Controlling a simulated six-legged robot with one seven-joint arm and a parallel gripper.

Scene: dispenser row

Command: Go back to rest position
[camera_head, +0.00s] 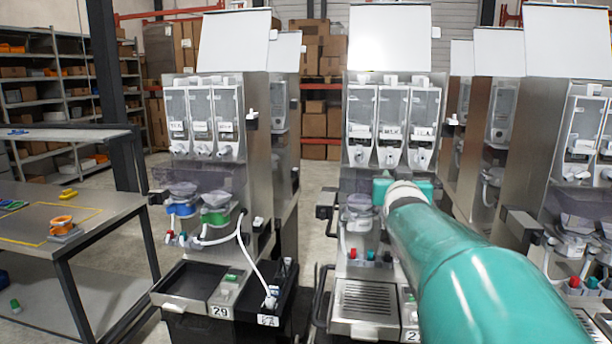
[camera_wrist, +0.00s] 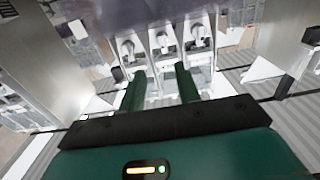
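My gripper (camera_wrist: 161,86) shows in the wrist view with its two dark green fingers apart and nothing visible between them. In the head view my teal arm reaches forward from the lower right, and the gripper (camera_head: 402,188) is in front of the middle dispenser (camera_head: 392,80), below its row of three clear canisters. My arm hides the lower right of that dispenser. In the wrist view three canister spouts (camera_wrist: 163,42) appear beyond the fingertips. I cannot tell whether the fingers touch the dispenser.
A left dispenser (camera_head: 258,110) holds blue and green-ringed cups above a black tray (camera_head: 190,284) labelled 29. More dispensers (camera_head: 570,130) stand close on the right. A metal table (camera_head: 100,215) with small coloured items is at the left. Open floor shows between table and dispensers.

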